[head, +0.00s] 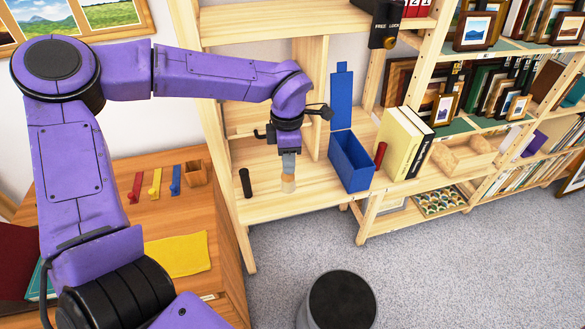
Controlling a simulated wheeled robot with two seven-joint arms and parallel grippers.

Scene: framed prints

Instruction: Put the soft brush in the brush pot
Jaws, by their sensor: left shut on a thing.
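My left gripper (288,172) points down over the wooden shelf unit's lower board, its fingers shut on a small tan, rounded thing (288,185), which looks like the soft brush. The fingers hide its upper part, and I cannot tell whether it touches the board. A small brown wooden pot (196,174), which looks like the brush pot, stands at the back right of the desk, well to the left of the gripper. My right gripper is not in view.
A black cylinder (245,182) stands left of the gripper. A blue open box (351,162), a red cylinder (380,155) and upright books (398,143) are to its right. Red, yellow and blue tools (155,184) and a yellow cloth (178,254) lie on the desk (218,215).

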